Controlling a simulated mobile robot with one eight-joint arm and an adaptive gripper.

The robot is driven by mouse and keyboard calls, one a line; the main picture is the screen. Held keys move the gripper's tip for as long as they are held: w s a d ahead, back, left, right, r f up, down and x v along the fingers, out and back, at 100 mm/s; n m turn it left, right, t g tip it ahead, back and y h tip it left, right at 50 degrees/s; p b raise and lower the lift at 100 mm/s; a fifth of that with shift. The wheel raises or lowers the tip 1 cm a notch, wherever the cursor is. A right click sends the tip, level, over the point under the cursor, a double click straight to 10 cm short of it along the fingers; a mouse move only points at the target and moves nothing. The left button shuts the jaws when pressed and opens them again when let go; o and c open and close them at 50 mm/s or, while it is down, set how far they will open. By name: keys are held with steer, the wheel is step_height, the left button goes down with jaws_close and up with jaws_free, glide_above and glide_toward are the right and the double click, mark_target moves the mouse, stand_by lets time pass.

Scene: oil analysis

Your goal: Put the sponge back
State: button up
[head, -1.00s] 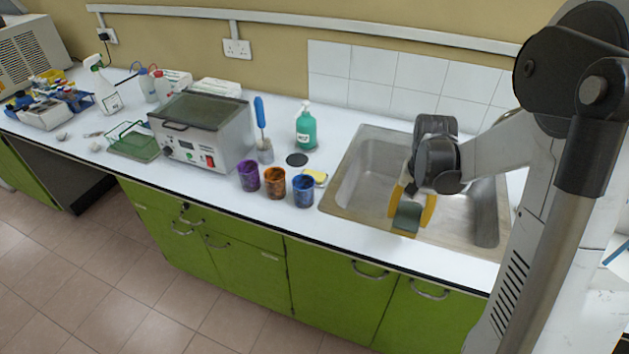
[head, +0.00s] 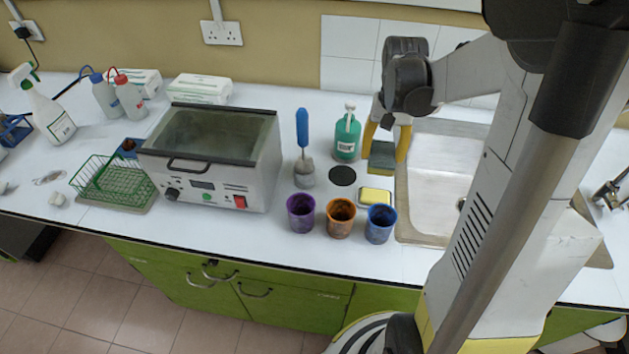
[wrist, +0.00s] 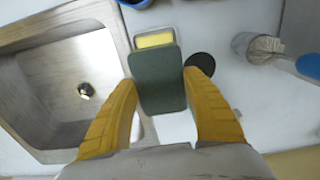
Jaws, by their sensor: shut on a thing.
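The sponge (head: 382,157) shows a dark green side and hangs between the two yellow fingers of my gripper (head: 386,148). My gripper is shut on it. It is held above the counter by the sink's left edge, behind a small pale dish (head: 361,199) with a yellow block in it. In the wrist view the sponge's dark green face (wrist: 158,80) fills the space between the fingers (wrist: 160,108). The dish with the yellow block (wrist: 155,39) shows just beyond it. I cannot tell what the yellow block is.
Purple (head: 301,214), orange (head: 339,217) and blue (head: 380,224) cups stand along the front. A black disc (head: 342,176) lies behind them, a green pump bottle (head: 347,140) farther back. A blue-handled brush (head: 303,135) stands beside the lidded bath (head: 215,160). The sink (head: 440,172) is to the right.

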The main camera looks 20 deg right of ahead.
steer(key=b, duration=0.4)
glide_above(334, 193)
step_height(334, 193, down, 7)
steer(key=shift+a+f, duration=0.1)
steer(key=shift+f+b, duration=0.9)
steer(key=shift+f, duration=0.9)
steer(key=shift+f, duration=0.1)
steer(key=shift+f+b, duration=0.4)
steer(key=o, duration=1.3)
